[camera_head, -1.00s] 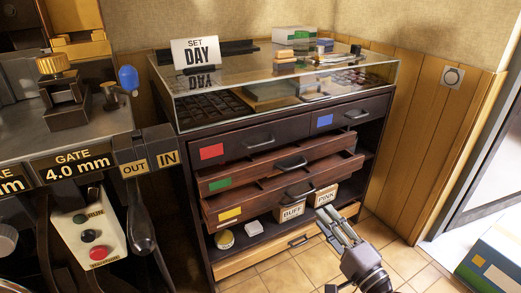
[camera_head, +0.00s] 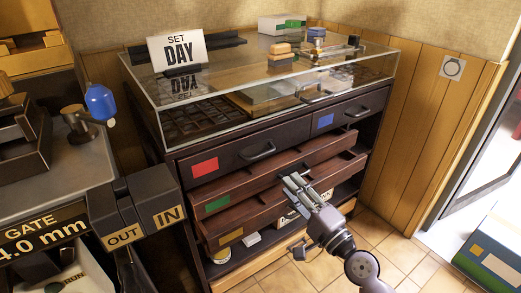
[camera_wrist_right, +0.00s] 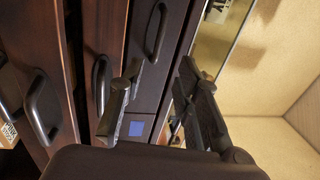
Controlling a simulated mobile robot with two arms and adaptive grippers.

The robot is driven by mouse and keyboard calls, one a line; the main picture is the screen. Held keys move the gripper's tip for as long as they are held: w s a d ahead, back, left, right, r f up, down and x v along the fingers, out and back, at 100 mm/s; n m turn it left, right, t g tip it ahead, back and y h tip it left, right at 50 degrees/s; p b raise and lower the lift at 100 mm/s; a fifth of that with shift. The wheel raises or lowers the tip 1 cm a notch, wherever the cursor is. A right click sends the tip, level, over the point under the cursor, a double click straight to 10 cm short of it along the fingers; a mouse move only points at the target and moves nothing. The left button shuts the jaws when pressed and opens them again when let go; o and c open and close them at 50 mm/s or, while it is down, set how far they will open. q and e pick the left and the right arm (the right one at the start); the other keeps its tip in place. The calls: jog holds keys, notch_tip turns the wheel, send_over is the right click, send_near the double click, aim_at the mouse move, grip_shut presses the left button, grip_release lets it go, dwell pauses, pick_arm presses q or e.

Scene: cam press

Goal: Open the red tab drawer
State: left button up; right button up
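The red tab drawer is at the upper left of the dark cabinet, marked by a red tab (camera_head: 205,167) and a dark bar handle (camera_head: 258,151). It looks shut. What appears to be its handle (camera_wrist_right: 155,30) shows at the top of the right wrist view, beyond and between my fingers. My right gripper (camera_head: 296,184) is open and empty. In the head view it is below and right of the red drawer's handle, in front of the lower drawers. Its two fingers stand apart in the wrist view (camera_wrist_right: 158,95). My left gripper is not in view.
The green tab (camera_head: 216,203) and yellow tab (camera_head: 231,236) drawers below stand partly pulled out. The blue tab (camera_head: 325,121) drawer to the right is shut. A glass case (camera_head: 222,112) tops the cabinet. A machine with an OUT/IN lever box (camera_head: 133,203) stands at left.

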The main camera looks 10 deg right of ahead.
aim_at(262, 155)
jog(key=p+x, duration=0.1)
jog(key=x, duration=1.1)
jog(key=shift+w+a, duration=0.1)
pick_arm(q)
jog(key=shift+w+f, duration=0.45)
pick_arm(e)
jog(key=shift+w+a+r, duration=0.1)
jog(key=shift+w+a, duration=0.15)
jog(key=shift+w, duration=0.4)
jog(key=shift+c, duration=0.2)
grip_shut()
